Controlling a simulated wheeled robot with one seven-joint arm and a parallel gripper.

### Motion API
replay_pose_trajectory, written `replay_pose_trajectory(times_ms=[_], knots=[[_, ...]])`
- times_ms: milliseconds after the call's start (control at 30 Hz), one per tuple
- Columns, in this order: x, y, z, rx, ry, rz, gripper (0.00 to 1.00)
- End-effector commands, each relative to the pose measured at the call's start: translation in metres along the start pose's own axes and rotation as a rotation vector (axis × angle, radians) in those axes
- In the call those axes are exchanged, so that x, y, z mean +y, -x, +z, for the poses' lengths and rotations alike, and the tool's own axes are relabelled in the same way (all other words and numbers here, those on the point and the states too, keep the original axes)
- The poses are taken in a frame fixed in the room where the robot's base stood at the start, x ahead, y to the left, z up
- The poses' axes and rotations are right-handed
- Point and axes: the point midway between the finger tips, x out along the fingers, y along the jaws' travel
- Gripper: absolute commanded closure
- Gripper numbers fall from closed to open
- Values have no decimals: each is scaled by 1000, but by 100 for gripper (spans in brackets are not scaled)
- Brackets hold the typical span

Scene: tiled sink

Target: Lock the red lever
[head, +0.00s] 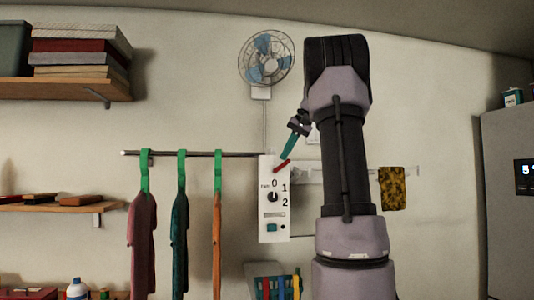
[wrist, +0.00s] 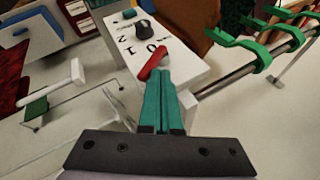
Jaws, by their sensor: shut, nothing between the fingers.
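The red lever (head: 281,166) sits at the top of a white control panel (head: 267,234) on the wall and slants up to the right. In the wrist view the red lever (wrist: 152,63) lies just beyond my fingertips, on the panel's near end. My gripper (head: 284,158) has teal fingers, shut together and empty. In the wrist view my gripper (wrist: 160,72) points at the lever's side. The fingertips look very close to the lever; I cannot tell whether they touch. The panel carries a black knob (head: 273,197) marked 0, 1, 2.
A rail with green hangers (head: 182,172) and clothes runs left of the panel. A wall fan (head: 267,58) is above it. A patterned cloth (head: 393,188) hangs to the right. A basket (head: 262,268) with colourful items is below the panel.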

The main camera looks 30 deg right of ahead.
Motion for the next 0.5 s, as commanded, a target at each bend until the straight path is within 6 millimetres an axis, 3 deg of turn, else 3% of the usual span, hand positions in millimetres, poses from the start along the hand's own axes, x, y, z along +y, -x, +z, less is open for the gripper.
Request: replay_pose_trajectory(times_ms=[233,500], knots=[[18,-3,-3,-43,-86,-192,100],[14,-3,-2,-43,-78,-189,100]])
